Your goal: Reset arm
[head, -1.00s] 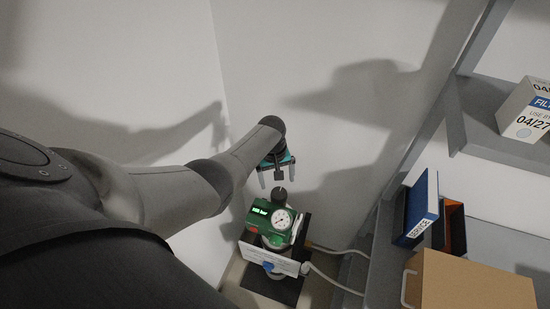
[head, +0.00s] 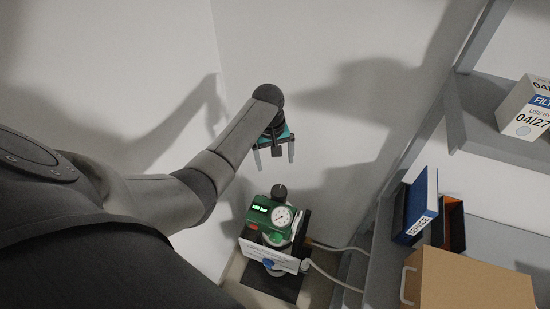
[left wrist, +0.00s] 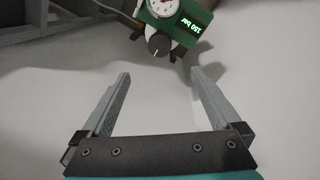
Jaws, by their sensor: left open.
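My left gripper (head: 275,158) is open and empty in the head view, in the air above and behind the green gauge unit. Its two fingers also show apart in the left wrist view (left wrist: 160,85), with nothing between them. The green gauge unit (head: 262,217) has a lit display, a round white dial (head: 282,216) and a dark knob (head: 278,191) on top. In the left wrist view the unit (left wrist: 190,22) is beyond the fingertips, its display reading 150 bar, its knob (left wrist: 158,45) towards the gripper. Gripper and knob are apart. My right gripper is not in view.
A white card (head: 268,256) hangs at the unit's front, with hoses (head: 335,275) leading right. At right, a grey shelf (head: 480,125) holds a filter box (head: 525,112); below are a blue binder (head: 421,203) and a cardboard box (head: 470,283). White walls stand close behind and left.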

